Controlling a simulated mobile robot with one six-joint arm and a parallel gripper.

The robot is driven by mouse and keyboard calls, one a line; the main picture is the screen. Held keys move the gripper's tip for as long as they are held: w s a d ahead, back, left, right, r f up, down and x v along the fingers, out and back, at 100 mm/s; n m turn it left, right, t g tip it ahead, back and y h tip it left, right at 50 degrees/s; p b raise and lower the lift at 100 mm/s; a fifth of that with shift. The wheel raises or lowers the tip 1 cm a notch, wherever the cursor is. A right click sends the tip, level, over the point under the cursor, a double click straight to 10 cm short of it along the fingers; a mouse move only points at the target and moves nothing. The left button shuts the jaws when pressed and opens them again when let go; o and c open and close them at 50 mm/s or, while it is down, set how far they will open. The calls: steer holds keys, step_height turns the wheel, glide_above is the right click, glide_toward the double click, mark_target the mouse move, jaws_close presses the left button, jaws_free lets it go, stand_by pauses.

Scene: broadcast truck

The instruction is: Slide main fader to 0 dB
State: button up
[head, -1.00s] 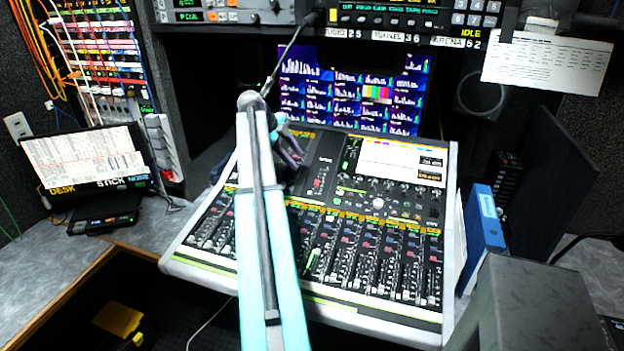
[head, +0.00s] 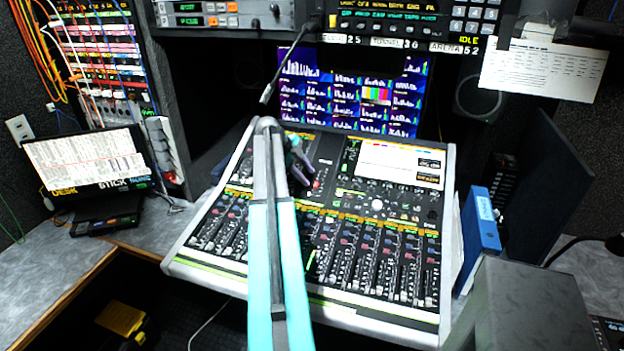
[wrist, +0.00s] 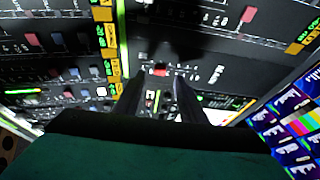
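The mixing console (head: 300,297) fills the middle of the head view, with rows of fader slots and caps across its lower half. My gripper (head: 302,172) is over the console's upper middle, partly hidden behind my arm. In the wrist view, my gripper (wrist: 158,86) shows two dark fingers apart with nothing clearly held between them. A small red cap (wrist: 160,70) appears just beyond the fingertips. Contact cannot be told. Another red cap (wrist: 248,14) is at the upper right. I cannot tell which cap is the main fader, and no dB scale is readable.
A screen with meters (head: 345,95) stands behind the console. A blue binder (head: 481,220) stands at its right edge, and a grey box (head: 530,305) is at the lower right. A tablet (head: 85,158) leans on the left desk. A cable hangs near my arm.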

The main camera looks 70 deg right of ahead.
mark_target(315, 184)
steer(key=shift+p+x, duration=0.65)
steer(key=shift+x, duration=1.8)
jaws_close()
